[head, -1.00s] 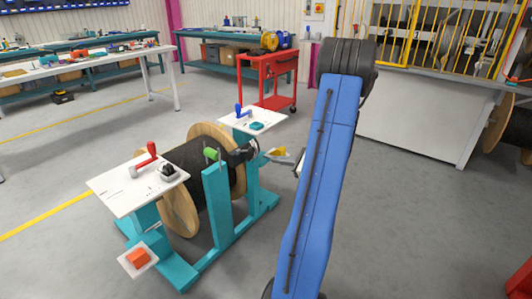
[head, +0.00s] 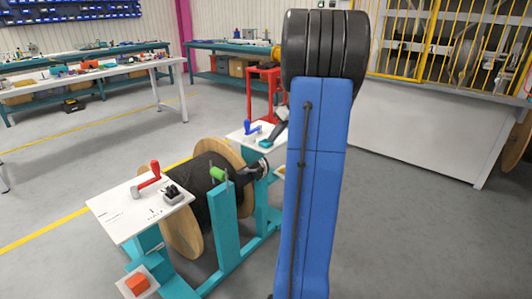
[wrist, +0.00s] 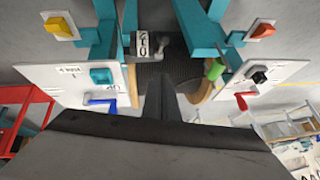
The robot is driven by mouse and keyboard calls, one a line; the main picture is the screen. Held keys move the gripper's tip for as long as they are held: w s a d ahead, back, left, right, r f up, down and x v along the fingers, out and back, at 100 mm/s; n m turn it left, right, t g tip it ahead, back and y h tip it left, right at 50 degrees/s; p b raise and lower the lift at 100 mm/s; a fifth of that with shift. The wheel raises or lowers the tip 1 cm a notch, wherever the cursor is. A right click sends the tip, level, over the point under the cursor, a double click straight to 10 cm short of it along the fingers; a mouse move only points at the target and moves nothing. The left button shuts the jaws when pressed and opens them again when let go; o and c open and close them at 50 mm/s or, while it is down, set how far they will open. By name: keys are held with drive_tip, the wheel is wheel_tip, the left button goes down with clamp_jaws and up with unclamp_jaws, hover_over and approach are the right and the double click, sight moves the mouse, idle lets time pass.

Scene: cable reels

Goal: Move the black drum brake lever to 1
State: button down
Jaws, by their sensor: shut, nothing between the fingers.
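The black drum brake lever (head: 172,192) is a small black piece on the white panel (head: 125,212) at the front left of the reel stand in the head view. The red crank is beside it. In the wrist view the lever (wrist: 260,75) is at right. Its exact setting is too small to read. My gripper (wrist: 160,88) shows as dark closed fingers in the wrist view, with nothing between them. They appear over the black drum (wrist: 160,68), apart from the lever. In the head view my blue arm hides most of the gripper.
The red crank (head: 149,180) is close to the lever. A blue crank (head: 253,128) stands on the far panel. A green handle (head: 218,174) tops a teal post, and an orange block (head: 137,284) sits low in front. Open floor surrounds the stand.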

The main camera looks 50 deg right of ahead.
drive_tip(key=x, duration=0.4)
drive_tip(key=s+x, duration=0.1)
drive_tip(key=x, duration=0.3)
drive_tip(key=s+f+x, duration=0.1)
drive_tip(key=x, duration=0.3)
drive_tip(key=shift+a, duration=0.1)
drive_tip(key=shift+s+a+f, duration=0.1)
drive_tip(key=shift+s+f, duration=0.05)
drive_tip(key=shift+f, duration=0.35)
drive_tip(key=shift+f, duration=0.1)
drive_tip(key=shift+s+f, duration=0.5)
drive_tip(key=shift+f, duration=0.3)
